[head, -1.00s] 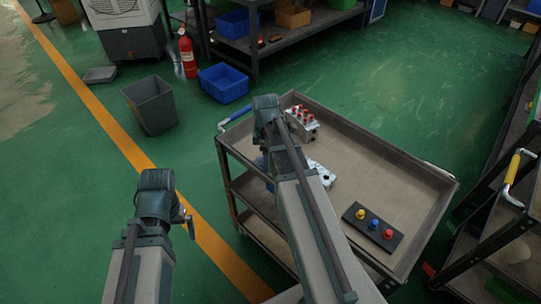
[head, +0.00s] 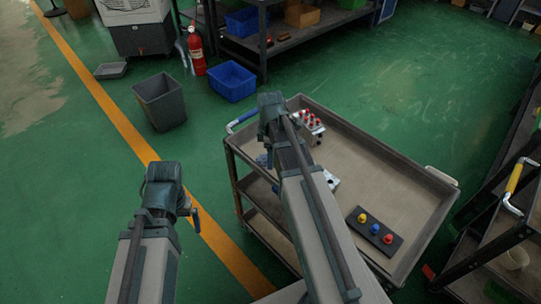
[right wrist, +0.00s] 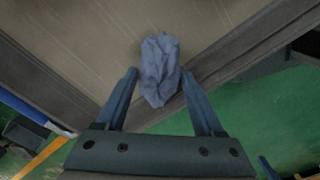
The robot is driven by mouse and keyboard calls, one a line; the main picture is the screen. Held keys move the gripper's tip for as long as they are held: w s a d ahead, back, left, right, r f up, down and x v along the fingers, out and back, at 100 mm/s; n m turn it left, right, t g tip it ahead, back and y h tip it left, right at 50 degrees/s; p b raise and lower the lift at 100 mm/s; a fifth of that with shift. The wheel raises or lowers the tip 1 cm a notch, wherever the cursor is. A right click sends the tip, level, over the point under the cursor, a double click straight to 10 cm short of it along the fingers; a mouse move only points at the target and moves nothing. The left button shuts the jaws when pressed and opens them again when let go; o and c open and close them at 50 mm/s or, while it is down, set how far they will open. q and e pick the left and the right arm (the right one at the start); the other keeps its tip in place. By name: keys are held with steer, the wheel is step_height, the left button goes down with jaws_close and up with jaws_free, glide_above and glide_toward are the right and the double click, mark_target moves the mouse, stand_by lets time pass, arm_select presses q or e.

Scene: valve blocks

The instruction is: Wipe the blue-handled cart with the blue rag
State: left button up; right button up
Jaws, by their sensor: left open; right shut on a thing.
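The blue-handled cart (head: 375,165) is a grey tray cart with lower shelves; its blue handle (head: 242,121) is at the far left corner. In the right wrist view, my right gripper (right wrist: 160,74) is shut on the crumpled blue rag (right wrist: 160,62), over or on the cart's tray (right wrist: 75,50) near its rim; contact is unclear. In the head view, my right arm reaches over the cart and mostly hides the gripper; a small blue patch (head: 262,160) shows beside it. My left gripper (head: 195,219) is open and empty, over the floor left of the cart.
On the tray are a valve block with red caps (head: 310,127), a mostly hidden pale block (head: 332,180) and a dark plate with colored knobs (head: 374,231). A yellow-handled cart (head: 515,185) stands right. A grey bin (head: 160,101) and blue crate (head: 232,81) stand on the floor.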

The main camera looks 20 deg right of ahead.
steer(key=shift+r+p, duration=0.6)
steer(key=shift+r, duration=0.3)
step_height(320, 180, up, 3)
steer(key=p, duration=0.3)
steer(key=shift+r, duration=0.1)
